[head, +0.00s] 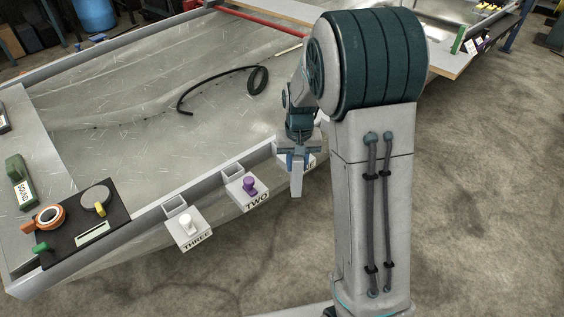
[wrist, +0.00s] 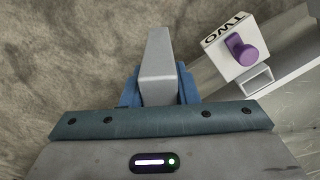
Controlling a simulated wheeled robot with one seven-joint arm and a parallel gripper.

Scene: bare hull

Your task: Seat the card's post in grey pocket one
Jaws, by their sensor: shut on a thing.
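My gripper (head: 297,162) is shut on a plain pale grey tapered piece (head: 297,184), seemingly the card or its post. The piece points down, in front of the tray's near edge. In the wrist view the piece (wrist: 157,62) sits between the blue fingers of my gripper (wrist: 158,92); no printing shows on it. Grey pocket one (head: 283,149) is mostly hidden behind my gripper; part of its white label block (head: 310,164) shows to the right. The held piece appears apart from the pocket, but depth is hard to tell.
Open pocket two (head: 232,171) has a purple knob (head: 249,185) on its block. Pocket three (head: 175,204) has a white knob (head: 186,221). A black cable (head: 210,82) lies on the tray.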

